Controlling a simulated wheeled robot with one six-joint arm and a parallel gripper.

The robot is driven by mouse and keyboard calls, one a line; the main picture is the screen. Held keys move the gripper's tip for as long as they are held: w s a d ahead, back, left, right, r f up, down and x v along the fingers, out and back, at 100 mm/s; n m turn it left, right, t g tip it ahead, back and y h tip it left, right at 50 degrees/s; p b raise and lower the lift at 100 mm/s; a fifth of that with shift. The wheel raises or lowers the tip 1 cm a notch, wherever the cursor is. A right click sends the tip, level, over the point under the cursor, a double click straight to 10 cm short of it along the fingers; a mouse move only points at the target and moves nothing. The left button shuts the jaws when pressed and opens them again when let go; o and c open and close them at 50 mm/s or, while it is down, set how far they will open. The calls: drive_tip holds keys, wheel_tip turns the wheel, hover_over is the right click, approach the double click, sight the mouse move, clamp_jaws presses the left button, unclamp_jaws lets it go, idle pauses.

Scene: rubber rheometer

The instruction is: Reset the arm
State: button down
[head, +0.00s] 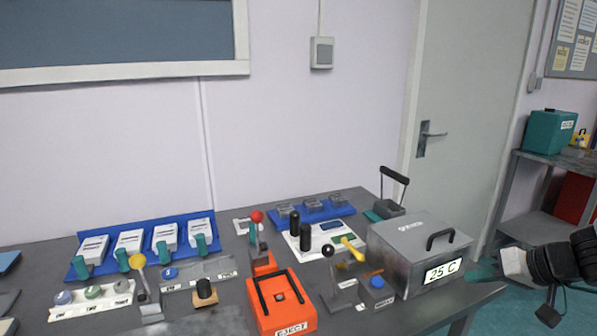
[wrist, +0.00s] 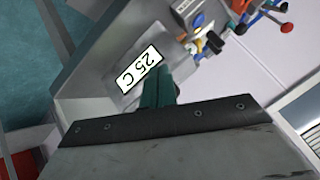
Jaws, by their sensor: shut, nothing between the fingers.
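My arm reaches in from the right edge in the head view. My gripper (head: 486,274) is at the right end of the bench, beside the steel box with the "25 C" label (head: 443,270). Its green fingers also show in the wrist view (wrist: 160,88), closed together with nothing between them. In the wrist view the "25 C" label (wrist: 140,69) appears just beyond the fingertips. I cannot tell whether the fingers touch the box.
The bench (head: 210,322) holds an orange EJECT unit (head: 283,318), levers with red, black and yellow knobs, and a blue rack (head: 105,272) of white trays. A door (head: 455,100) stands behind. A shelf (head: 545,160) with a teal box (head: 550,132) is at right.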

drive_tip(key=s+a+r+g+h, duration=0.2)
drive_tip(key=s+a+r+g, duration=0.1)
drive_tip(key=s, duration=0.6)
drive_tip(key=s+a+r+g+h, duration=0.3)
drive_tip(key=s+a+r, duration=0.2)
drive_tip(key=s+a, duration=0.3)
drive_tip(key=shift+s+a+r+n+h, duration=0.2)
drive_tip(key=shift+s+n+h, duration=0.15)
drive_tip(key=shift+s, duration=0.6)
